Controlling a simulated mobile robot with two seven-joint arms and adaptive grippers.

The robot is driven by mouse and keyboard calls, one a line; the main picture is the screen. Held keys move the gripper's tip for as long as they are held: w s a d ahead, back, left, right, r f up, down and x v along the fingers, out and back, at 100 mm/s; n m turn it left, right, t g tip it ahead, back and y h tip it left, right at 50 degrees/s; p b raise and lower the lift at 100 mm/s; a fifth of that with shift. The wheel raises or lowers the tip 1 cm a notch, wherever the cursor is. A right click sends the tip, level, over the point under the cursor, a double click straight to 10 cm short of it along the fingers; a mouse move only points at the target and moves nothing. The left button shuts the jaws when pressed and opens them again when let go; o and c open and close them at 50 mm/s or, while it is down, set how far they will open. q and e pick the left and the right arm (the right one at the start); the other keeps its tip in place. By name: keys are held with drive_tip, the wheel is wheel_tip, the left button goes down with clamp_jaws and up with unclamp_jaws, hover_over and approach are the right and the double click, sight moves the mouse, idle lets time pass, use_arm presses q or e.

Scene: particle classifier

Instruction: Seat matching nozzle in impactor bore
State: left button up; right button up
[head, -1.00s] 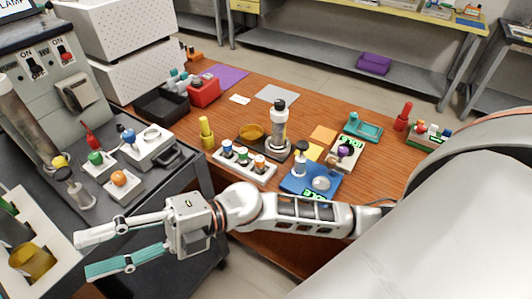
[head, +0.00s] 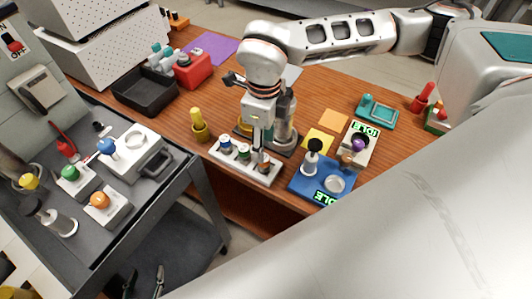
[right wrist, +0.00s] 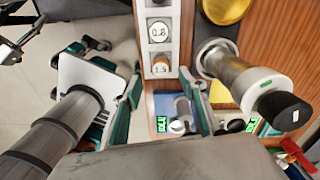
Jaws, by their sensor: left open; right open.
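A pale rack (head: 266,180) on the wooden table holds several short nozzles with coloured rings. In the right wrist view, two white nozzle tops read 0.8 (right wrist: 159,31) and what looks like 1.3 (right wrist: 160,68). My right gripper (head: 261,157) points down over the rack's right part, near the orange-ringed nozzle, open. It also shows in the right wrist view (right wrist: 161,75), its fingers apart. The silvery cylinder with a black cap (right wrist: 238,75), probably the impactor, stands beside the rack; no bore is visible. My left gripper (head: 145,284) is open, low at the bottom edge of the head view.
A blue device (head: 305,187) with a lit display stands right of the rack. A yellow post (head: 199,128) stands left of it. A black bin (head: 145,92) and red box (head: 193,70) lie farther back. A grey cart (head: 180,160) with coloured-knob fixtures is at the left.

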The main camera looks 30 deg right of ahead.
sight(264, 164)
drive_tip(key=shift+w+d+f, duration=0.1)
drive_tip(key=shift+w+d, duration=0.05)
drive_tip(key=shift+d, duration=0.2)
drive_tip(key=f, duration=0.7)
drive_tip(key=shift+s+a+f, duration=0.2)
drive_tip(key=shift+a, duration=0.15)
clamp_jaws()
